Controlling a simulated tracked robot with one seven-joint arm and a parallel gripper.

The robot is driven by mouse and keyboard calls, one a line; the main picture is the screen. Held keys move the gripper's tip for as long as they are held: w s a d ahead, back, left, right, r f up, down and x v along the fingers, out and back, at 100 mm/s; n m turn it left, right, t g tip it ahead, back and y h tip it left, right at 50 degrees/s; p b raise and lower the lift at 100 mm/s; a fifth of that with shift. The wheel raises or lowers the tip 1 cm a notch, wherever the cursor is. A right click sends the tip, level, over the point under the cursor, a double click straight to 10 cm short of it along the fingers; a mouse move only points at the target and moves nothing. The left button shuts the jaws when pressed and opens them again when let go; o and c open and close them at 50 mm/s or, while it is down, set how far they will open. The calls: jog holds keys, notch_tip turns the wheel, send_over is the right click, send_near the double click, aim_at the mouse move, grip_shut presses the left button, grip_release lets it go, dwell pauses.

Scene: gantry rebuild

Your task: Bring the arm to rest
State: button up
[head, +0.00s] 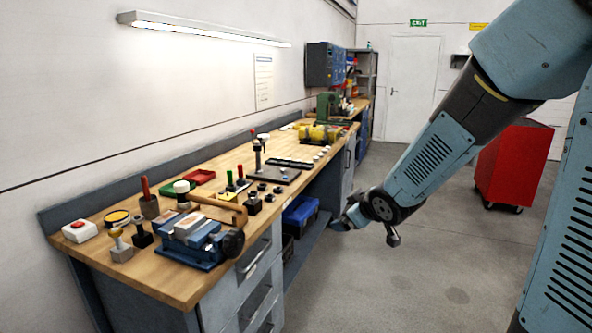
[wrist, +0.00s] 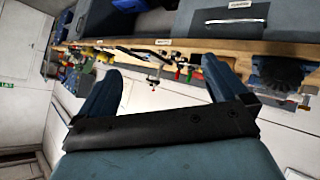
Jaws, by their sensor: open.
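My arm reaches down from the upper right of the head view, a blue-grey and dark jointed link. Its end, my gripper (head: 350,217), is in the air to the right of the workbench (head: 203,293), over the floor; its fingers are too small to tell apart there. In the wrist view my gripper (wrist: 165,78) shows two blue fingers spread wide apart. Nothing is between them. The bench and its tools appear beyond the fingers, upside down and apart from them.
The bench holds a blue vise (head: 190,242), a red-button box (head: 79,231), a green tray (head: 174,188) and several small tools. A blue crate (head: 300,212) sits on the lower shelf. A red cabinet (head: 514,165) stands at right. The floor (head: 400,285) below my arm is clear.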

jog(key=s+d+r+m+g+h, duration=0.2)
jog(key=s+d+r+m+h, duration=0.2)
jog(key=s+d+r+m, duration=0.5)
jog(key=s+r+g, duration=0.2)
jog(key=s, duration=1.4)
jog(key=shift+s+m+g+y, duration=0.15)
jog(key=shift+m+g+y, duration=0.15)
jog(key=shift+g+y, duration=0.1)
